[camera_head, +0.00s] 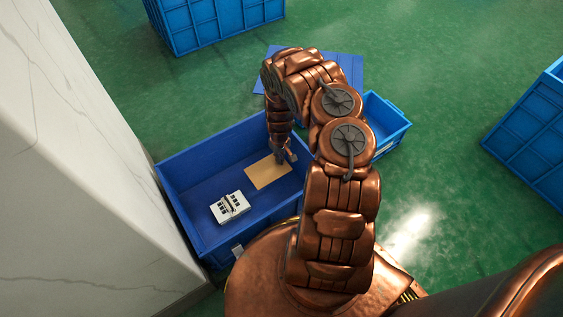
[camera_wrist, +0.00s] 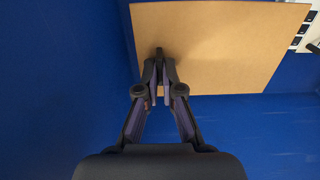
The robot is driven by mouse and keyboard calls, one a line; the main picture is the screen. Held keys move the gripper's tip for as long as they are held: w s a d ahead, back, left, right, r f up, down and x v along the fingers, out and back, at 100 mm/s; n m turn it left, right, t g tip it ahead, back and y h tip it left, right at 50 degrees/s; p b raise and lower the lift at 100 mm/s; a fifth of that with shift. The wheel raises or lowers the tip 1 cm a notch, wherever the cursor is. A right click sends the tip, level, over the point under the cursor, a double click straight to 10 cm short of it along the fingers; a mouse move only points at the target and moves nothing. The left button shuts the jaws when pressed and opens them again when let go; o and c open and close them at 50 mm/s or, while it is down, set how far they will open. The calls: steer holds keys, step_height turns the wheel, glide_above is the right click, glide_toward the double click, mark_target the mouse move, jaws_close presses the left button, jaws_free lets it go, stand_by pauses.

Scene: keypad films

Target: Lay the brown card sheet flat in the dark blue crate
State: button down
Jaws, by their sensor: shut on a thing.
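The brown card sheet (camera_head: 268,171) is a flat tan square inside the dark blue crate (camera_head: 185,207), toward its right side in the head view. In the wrist view the card sheet (camera_wrist: 215,50) fills the upper middle, with blue crate floor around it. My gripper (camera_head: 285,158) reaches down into the crate at the card's right edge. In the wrist view my gripper (camera_wrist: 159,72) is shut on the card's near edge. The card looks roughly level; I cannot tell whether it touches the crate floor.
A white keypad device (camera_head: 230,207) lies in the same crate, left of the card; its corner shows in the wrist view (camera_wrist: 312,35). A smaller blue crate (camera_head: 391,130) stands to the right, behind my arm. A white marble block (camera_head: 100,150) borders the crate's left side.

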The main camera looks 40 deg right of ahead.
mark_target(282, 178)
steer(key=shift+s+a+f, duration=0.1)
steer(key=shift+s+f, duration=0.6)
steer(key=shift+f, duration=0.3)
steer(key=shift+s+r+p, duration=0.15)
steer(key=shift+p, duration=0.3)
step_height(282, 178, down, 8)
steer(key=b, duration=0.7)
steer(key=shift+f, duration=0.2)
steer(key=shift+f+b, duration=0.4)
steer(key=c, duration=1.2)
jaws_free()
steer(key=shift+c, duration=0.2)
steer(key=shift+r, duration=0.1)
